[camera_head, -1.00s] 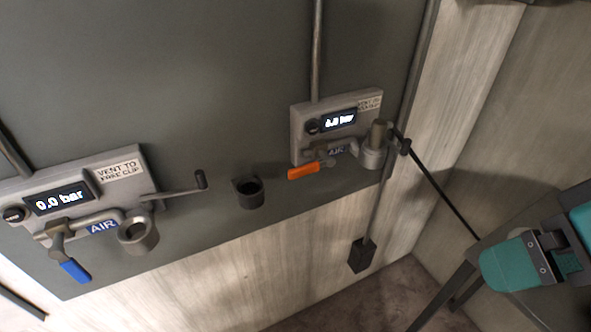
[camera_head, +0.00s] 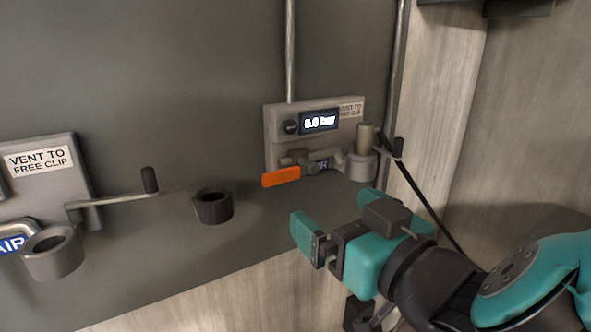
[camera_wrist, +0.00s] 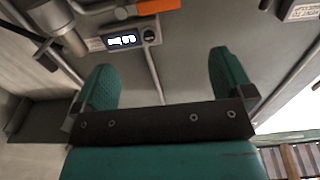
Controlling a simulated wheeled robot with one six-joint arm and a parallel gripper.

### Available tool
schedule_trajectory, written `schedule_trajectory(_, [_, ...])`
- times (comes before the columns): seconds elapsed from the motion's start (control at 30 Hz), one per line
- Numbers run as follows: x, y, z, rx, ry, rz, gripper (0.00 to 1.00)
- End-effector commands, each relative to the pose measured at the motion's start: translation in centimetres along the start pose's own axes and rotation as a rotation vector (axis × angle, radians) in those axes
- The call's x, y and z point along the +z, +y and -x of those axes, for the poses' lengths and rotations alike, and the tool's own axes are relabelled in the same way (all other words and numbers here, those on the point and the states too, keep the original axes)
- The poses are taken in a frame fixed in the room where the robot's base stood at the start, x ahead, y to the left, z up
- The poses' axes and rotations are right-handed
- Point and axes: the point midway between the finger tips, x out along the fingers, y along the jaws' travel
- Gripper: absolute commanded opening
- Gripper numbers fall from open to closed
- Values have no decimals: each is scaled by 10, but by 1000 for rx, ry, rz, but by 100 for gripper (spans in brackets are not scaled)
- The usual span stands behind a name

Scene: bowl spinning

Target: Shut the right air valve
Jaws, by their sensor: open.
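The right air valve has an orange lever (camera_head: 281,177) that points left, roughly horizontal, from the fitting below the right panel (camera_head: 331,113). The panel's lit display reads bar, but its digits are blurred. My gripper (camera_head: 336,212) is open and empty, below and to the right of the orange lever and apart from it. In the wrist view, my two teal fingers (camera_wrist: 165,80) are spread wide, and the orange lever (camera_wrist: 155,7) shows at the top edge, beyond the fingers.
A grey post fitting (camera_head: 363,160) with a dark rod stands right of the lever. A black cup (camera_head: 213,207) sits on the panel to the left. The left unit (camera_head: 45,165) with a crank arm (camera_head: 115,198) is farther left. A wood-look wall is at the right.

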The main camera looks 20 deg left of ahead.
Motion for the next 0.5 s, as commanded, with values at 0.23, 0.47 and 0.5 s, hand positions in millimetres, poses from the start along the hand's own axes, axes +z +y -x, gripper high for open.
schedule_trajectory(0.23, [-6,2,-56,4,-3,-1,99])
schedule_trajectory(0.47, [-3,1,-107,2,-2,-2,99])
schedule_trajectory(0.5, [-2,1,-114,2,-2,-1,99])
